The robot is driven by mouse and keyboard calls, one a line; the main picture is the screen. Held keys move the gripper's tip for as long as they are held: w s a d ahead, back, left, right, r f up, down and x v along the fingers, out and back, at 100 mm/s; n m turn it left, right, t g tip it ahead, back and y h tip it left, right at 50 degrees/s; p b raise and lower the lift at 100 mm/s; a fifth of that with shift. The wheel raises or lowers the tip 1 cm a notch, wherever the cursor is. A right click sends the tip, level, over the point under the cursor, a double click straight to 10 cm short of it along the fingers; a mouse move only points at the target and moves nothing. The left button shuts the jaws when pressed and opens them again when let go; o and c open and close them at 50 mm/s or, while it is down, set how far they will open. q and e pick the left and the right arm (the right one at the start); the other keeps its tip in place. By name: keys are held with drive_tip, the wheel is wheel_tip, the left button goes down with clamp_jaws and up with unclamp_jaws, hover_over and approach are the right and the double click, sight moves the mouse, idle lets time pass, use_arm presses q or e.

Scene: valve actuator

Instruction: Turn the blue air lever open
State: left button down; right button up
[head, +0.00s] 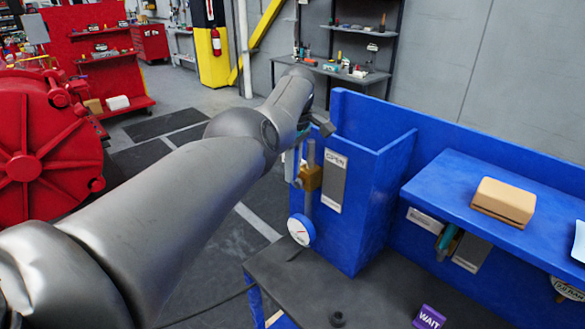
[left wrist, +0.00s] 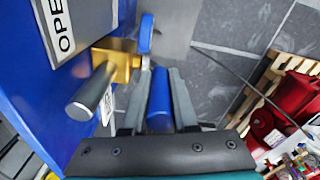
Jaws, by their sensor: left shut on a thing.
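A brass valve (head: 311,178) sits on an upright pipe at the side of the blue cabinet, beside a plate marked OPEN (head: 335,160). In the left wrist view the brass valve (left wrist: 118,58) is close by, with a grey pipe end (left wrist: 92,92) pointing towards the camera. The blue lever (left wrist: 158,105) extends from beside the valve between the fingers of my left gripper (left wrist: 160,82), which is shut on it. In the head view my left gripper (head: 306,130) is near the top of the pipe, partly hidden by my arm. My right gripper is not in view.
A round white gauge (head: 300,229) is below the valve. The blue cabinet (head: 365,215) stands right of it on a dark bench top. A purple WAIT block (head: 428,317) and a tan box (head: 504,201) are farther right. Floor left of the bench looks clear.

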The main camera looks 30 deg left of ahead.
use_arm(q)
drive_tip(key=c, duration=0.7)
unclamp_jaws()
drive_tip(key=shift+r, duration=0.45)
drive_tip(key=r, duration=0.7)
drive_tip(key=shift+d+r, duration=0.1)
drive_tip(key=shift+d, duration=0.1)
wheel_tip(320, 180, up, 5)
drive_tip(key=shift+s+d+r+p, duration=0.1)
drive_tip(key=shift+s+r+p, duration=0.1)
drive_tip(key=shift+p, duration=0.8)
drive_tip(key=shift+d+r+p, duration=0.1)
drive_tip(key=shift+r+p, duration=0.55)
drive_tip(key=shift+r, duration=0.15)
